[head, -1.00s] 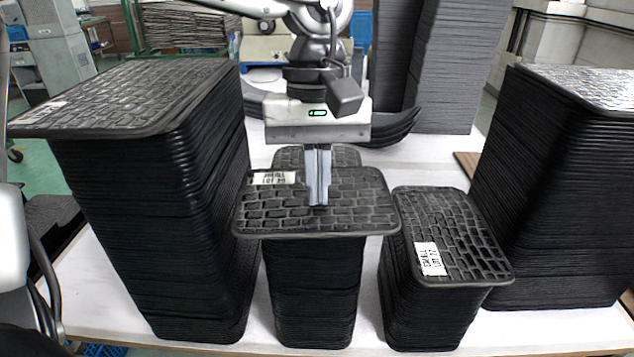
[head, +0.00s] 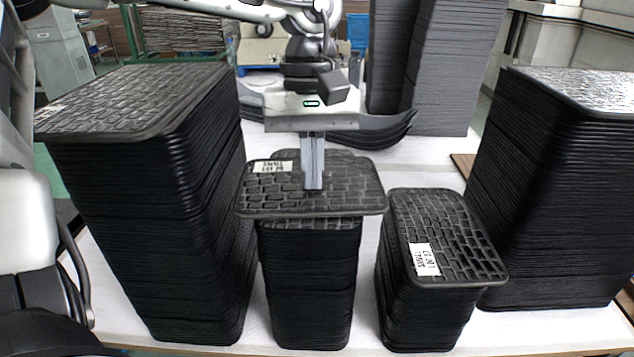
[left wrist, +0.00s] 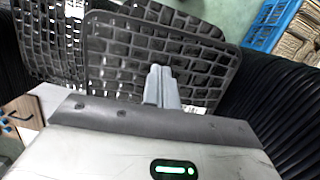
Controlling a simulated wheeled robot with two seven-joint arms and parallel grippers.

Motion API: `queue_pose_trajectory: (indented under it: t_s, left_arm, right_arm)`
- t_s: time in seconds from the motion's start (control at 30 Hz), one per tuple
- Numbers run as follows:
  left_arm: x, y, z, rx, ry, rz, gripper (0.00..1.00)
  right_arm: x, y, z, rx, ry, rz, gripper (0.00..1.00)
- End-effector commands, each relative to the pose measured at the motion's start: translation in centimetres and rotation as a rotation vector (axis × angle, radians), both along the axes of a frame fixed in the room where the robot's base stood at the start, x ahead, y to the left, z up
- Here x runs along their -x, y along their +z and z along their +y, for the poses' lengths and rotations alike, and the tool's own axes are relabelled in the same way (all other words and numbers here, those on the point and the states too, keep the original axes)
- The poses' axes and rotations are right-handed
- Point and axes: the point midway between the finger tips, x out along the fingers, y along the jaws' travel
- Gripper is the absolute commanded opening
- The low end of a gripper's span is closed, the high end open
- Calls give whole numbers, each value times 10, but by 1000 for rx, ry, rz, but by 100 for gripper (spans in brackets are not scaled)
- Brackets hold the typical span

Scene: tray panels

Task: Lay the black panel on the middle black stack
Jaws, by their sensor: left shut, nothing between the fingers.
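The black panel (head: 345,195) has a brick-like grid pattern and a white label at its back left. It lies crosswise over the middle black stack (head: 308,285) and sticks out past its sides. A strip of the stack's top shows under the panel's front edge. I cannot tell whether the panel touches the stack. My left gripper (head: 312,186) points down with its fingers shut, the tips in front of the panel's surface. In the left wrist view the fingers (left wrist: 162,80) are together against the panel (left wrist: 190,45). My right gripper is not in view.
A tall black stack (head: 165,220) stands close on the left. A shorter labelled stack (head: 430,300) stands on the right, with another tall one (head: 560,200) beyond it. Curved black panels (head: 375,135) lie behind my gripper. The white table (head: 430,165) shows bare behind the short stack.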

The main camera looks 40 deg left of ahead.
Motion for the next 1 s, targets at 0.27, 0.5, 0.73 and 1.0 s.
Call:
queue_pose_trajectory:
  t_s: [0.27,0.5,0.73,1.0]
  left_arm:
    - [2,8,2,-9,0,16,0]
    - [-9,6,18,-12,17,18,0]
    - [-48,7,53,-13,18,16,0]
    - [-78,10,79,-12,14,16,0]
  right_arm:
    - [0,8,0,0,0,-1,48]
    - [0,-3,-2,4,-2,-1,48]
    - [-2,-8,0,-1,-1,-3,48]
    - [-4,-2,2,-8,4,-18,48]
